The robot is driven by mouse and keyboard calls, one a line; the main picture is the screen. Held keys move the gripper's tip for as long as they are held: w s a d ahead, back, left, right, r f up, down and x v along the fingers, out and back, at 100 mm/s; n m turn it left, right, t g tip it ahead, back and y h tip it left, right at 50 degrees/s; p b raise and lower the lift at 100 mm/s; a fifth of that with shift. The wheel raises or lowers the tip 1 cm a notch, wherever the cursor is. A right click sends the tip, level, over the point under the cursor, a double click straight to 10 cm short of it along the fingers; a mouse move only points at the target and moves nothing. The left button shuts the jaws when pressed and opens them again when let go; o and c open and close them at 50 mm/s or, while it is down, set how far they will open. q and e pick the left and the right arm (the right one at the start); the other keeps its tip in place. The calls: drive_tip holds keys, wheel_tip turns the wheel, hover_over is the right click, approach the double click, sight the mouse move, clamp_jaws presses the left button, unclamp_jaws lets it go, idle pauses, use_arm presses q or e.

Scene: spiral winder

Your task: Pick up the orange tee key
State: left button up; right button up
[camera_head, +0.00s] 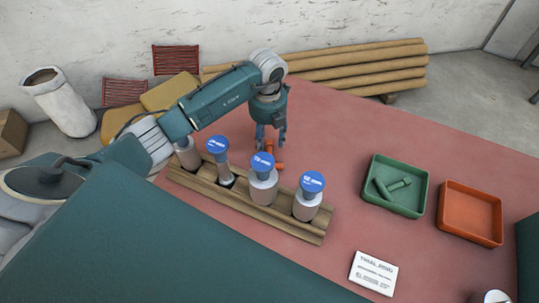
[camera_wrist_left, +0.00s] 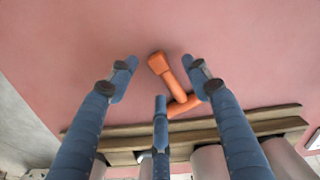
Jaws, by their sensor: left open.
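The orange tee key (camera_head: 269,147) lies on the red tabletop just behind the wooden rack, partly hidden by my left gripper in the head view. In the left wrist view the orange tee key (camera_wrist_left: 172,80) shows its shaft pointing away from the rack and its crossbar near the rack. My left gripper (camera_head: 270,140) points down over the key with its fingers spread. In the left wrist view the fingers of my left gripper (camera_wrist_left: 163,76) stand on both sides of the key, with a third finger near the crossbar; I see no grip on it. My right gripper is not in view.
The wooden rack (camera_head: 190,184) holds several pale cylinders with blue tops, close in front of my left gripper. A green tray (camera_head: 424,196) holds green pieces; an orange tray (camera_head: 443,209) beside it looks empty. A white card (camera_head: 373,272) lies in front. The table between is clear.

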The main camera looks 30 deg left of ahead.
use_arm(q)
drive_tip(key=shift+f, duration=0.85)
clamp_jaws()
drive_tip(key=shift+r, duration=0.2)
